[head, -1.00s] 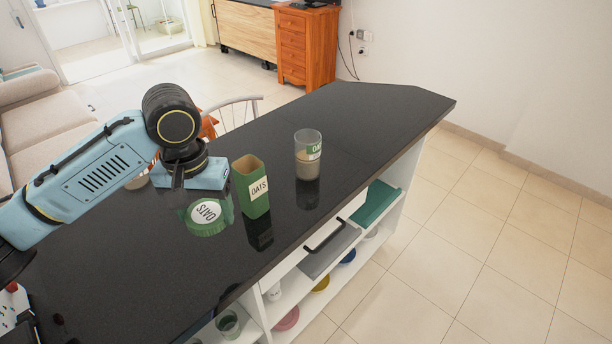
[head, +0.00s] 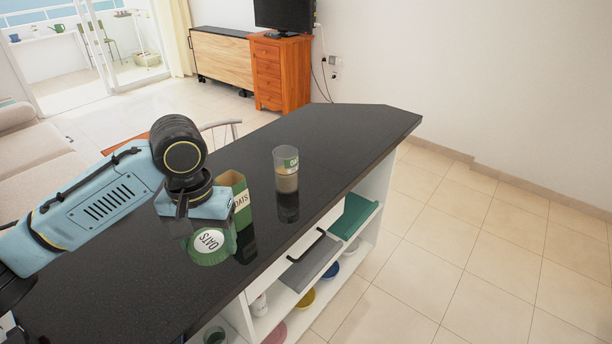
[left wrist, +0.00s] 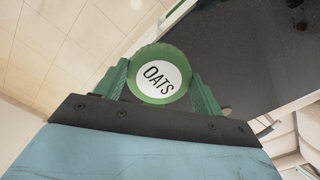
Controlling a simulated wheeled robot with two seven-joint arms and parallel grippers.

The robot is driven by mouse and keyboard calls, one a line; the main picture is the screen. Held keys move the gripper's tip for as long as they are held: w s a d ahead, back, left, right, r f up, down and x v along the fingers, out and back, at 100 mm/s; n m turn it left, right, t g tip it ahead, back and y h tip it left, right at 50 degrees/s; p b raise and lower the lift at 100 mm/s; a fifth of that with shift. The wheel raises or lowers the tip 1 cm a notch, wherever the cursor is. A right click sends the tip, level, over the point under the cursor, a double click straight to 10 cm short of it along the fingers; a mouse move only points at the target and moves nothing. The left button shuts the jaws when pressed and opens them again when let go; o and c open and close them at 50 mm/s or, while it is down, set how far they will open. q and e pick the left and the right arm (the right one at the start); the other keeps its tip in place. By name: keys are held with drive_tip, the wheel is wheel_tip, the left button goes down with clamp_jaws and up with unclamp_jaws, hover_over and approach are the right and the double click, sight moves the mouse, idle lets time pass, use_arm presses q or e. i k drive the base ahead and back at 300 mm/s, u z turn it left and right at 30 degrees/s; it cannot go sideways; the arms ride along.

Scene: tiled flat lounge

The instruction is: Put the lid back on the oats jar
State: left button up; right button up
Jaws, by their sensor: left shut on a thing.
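My left gripper (head: 208,232) is shut on the green round lid (head: 208,247), which has a white OATS disc. In the left wrist view the lid (left wrist: 160,76) sits between the two green fingers, its labelled face towards the camera. The lid is left of the jar and apart from it. How high it is above the counter is hard to tell. My right gripper is not in view.
A square green OATS container (head: 243,211), open-topped, stands between the lid and the jar, partly hidden by my left gripper. The dark counter (head: 345,128) is clear beyond the jar. Shelves below its right edge hold a grey tray (head: 310,262) and bowls. A chair (head: 220,128) stands behind.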

sight(286, 157)
drive_tip(key=z, duration=1.15)
drive_tip(key=i, duration=0.75)
drive_tip(key=u, duration=1.65)
